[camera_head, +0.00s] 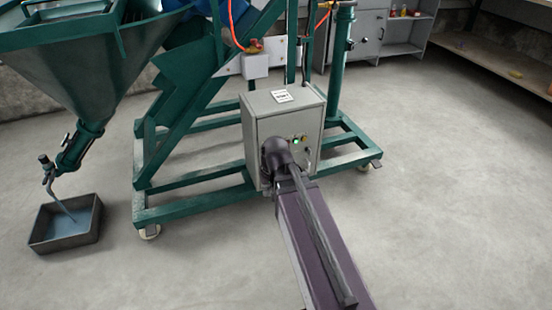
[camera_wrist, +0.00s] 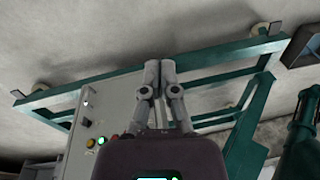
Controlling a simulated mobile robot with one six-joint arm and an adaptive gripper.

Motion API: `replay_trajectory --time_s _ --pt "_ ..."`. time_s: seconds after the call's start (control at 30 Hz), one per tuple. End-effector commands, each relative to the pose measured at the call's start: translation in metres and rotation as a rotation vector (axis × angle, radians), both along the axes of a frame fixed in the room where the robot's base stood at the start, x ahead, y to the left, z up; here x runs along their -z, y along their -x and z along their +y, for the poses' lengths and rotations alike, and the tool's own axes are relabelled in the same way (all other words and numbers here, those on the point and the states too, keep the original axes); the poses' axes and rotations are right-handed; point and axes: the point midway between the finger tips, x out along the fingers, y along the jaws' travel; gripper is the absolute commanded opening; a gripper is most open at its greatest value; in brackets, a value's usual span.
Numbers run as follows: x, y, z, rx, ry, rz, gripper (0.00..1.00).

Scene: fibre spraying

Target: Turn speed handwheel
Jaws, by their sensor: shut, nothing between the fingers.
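The grey control box (camera_head: 278,112) is mounted on the green machine frame. I cannot clearly make out the speed handwheel in either view; my arm covers part of the box front in the head view. My gripper (camera_wrist: 160,68) is shut and empty, its fingertips together. In the wrist view it lies beside the box face. I cannot tell whether it touches anything.
A dark tray (camera_head: 68,222) sits under the hopper (camera_head: 92,70) at left. A grey cabinet (camera_head: 368,35) and a shelf (camera_head: 500,58) stand at the back right. The floor at right is clear.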

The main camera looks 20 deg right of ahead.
Motion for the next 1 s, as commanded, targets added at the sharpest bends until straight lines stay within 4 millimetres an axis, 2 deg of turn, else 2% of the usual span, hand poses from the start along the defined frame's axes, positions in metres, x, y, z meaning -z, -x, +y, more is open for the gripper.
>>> replay_trajectory --time_s 0.03,0.2,0.33,0.6,0.8,1.0 --pt "-0.012 0.015 0.007 -0.034 0.029 0.020 0.00" --pt "-0.021 0.039 0.016 -0.104 0.098 0.068 0.00" --pt "-0.023 0.045 0.018 -0.124 0.119 0.082 0.00" --pt "-0.022 0.045 0.018 -0.126 0.121 0.084 0.00" --pt "-0.022 0.045 0.018 -0.125 0.120 0.083 0.57" --pt "-0.022 0.045 0.018 -0.125 0.120 0.083 0.57"
